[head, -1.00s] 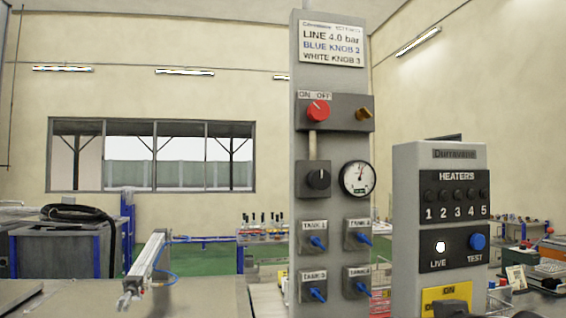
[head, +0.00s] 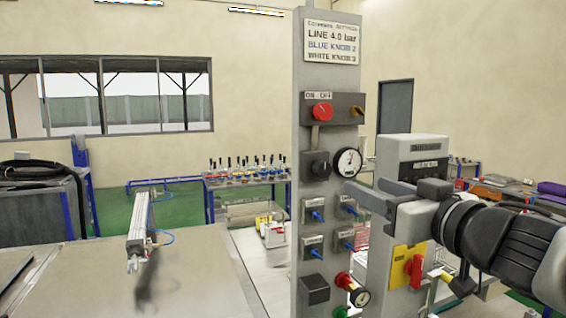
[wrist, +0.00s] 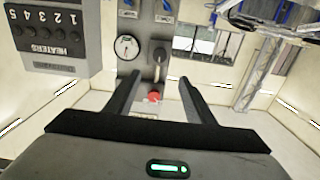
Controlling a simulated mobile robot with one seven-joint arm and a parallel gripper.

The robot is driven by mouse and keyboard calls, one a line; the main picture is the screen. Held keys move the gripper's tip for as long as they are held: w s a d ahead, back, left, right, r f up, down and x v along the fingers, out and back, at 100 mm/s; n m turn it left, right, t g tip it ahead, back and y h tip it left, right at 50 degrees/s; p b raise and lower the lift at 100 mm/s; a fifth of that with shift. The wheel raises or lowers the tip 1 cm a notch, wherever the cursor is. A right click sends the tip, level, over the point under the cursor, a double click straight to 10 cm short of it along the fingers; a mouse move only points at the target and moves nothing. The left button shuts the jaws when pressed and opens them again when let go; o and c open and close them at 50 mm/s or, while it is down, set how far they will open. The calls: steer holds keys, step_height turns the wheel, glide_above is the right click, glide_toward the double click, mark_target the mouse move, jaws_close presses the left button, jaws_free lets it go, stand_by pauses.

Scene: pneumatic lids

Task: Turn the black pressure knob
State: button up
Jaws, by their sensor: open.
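The black pressure knob (head: 319,166) sits on a dark block on the tall grey panel (head: 305,240), left of the round white gauge (head: 349,161). It also shows in the wrist view (wrist: 159,56), which is upside down, between and beyond the fingertips. My gripper (head: 362,184) is open and empty, to the right of the panel's gauge in the head view. Its two dark fingers (wrist: 158,78) point toward the panel in the wrist view and touch nothing that I can see. The red knob (head: 322,111) sits above the black knob; a sign is at the panel's top.
Blue tank valves (head: 317,216) sit below the knob, with a red-and-black gauge fitting (head: 354,291) lower down. A grey heater box (head: 410,150) stands right of the panel, behind my arm. A metal table (head: 200,285) with a cylinder lies left.

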mark_target(324, 170)
steer(key=x, duration=1.7)
steer(key=shift+d+f+b, duration=0.1)
steer(key=shift+f+b, duration=0.05)
steer(key=shift+b, duration=0.25)
steer(key=c, duration=1.1)
steer(key=shift+o, duration=0.2)
steer(key=shift+n, duration=0.4)
steer(key=n+b, duration=0.2)
steer(key=n, duration=0.2)
steer(key=shift+f+n, duration=0.15)
steer(key=shift+n, duration=0.25)
steer(key=n+b, duration=0.2)
steer(key=n, duration=0.4)
steer(key=shift+b, duration=0.4)
